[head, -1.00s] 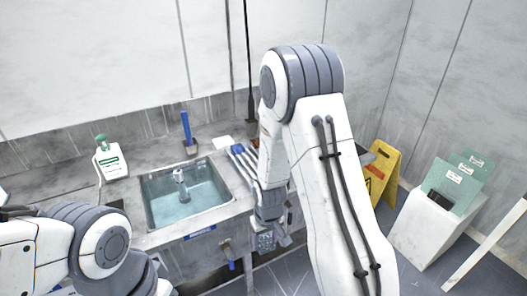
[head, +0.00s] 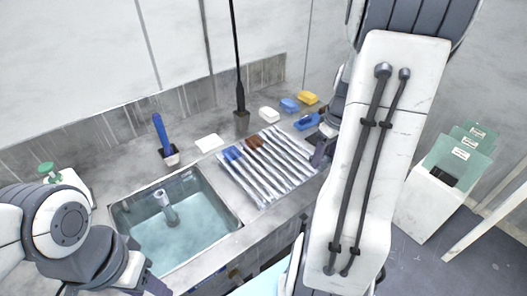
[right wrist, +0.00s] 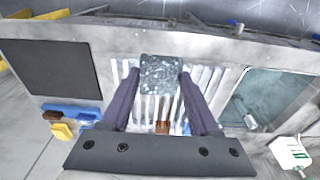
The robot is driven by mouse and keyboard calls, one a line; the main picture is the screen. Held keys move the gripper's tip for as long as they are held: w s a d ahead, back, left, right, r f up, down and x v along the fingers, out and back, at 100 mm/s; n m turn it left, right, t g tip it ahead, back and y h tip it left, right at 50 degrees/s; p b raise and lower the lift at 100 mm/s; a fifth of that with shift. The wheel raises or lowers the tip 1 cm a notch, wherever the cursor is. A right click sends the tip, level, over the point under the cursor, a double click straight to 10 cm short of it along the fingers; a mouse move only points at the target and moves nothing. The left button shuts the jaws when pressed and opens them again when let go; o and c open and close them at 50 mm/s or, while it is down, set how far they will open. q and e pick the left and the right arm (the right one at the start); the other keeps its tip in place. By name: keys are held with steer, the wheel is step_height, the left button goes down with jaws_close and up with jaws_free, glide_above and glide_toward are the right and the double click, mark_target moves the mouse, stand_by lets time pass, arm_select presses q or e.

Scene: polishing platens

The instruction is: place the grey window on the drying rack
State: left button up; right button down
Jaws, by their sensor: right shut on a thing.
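The grey window (right wrist: 161,74) is a small speckled square plate, held between the fingertips of my right gripper (right wrist: 160,76) in the right wrist view. Behind it is the drying rack (right wrist: 205,75), whose pale slats also show in the head view (head: 272,178). The window overlaps the slats in the picture; whether it touches them I cannot tell. In the head view my right gripper (head: 321,148) is at the rack's right end, mostly hidden by my arm, and the window is hidden there.
A blue piece (head: 232,154) and a brown piece (head: 255,142) lie at the rack's back. A water-filled sink (head: 203,238) is left of it. Blue, yellow and white blocks (head: 269,114) stand behind. A white pedestal (head: 424,208) with green plates is at right.

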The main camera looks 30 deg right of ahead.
steer(key=p, duration=0.3)
glide_above(284, 171)
steer(key=f, duration=0.6)
steer(key=shift+s+f, duration=0.3)
step_height(284, 171, down, 4)
steer(key=shift+a+r+p, duration=0.1)
steer(key=shift+p, duration=0.2)
steer(key=shift+w+f, duration=0.1)
steer(key=shift+f, duration=0.1)
steer(key=shift+f, duration=0.2)
steer(key=shift+c, duration=0.6)
jaws_free()
steer(key=shift+r, duration=0.1)
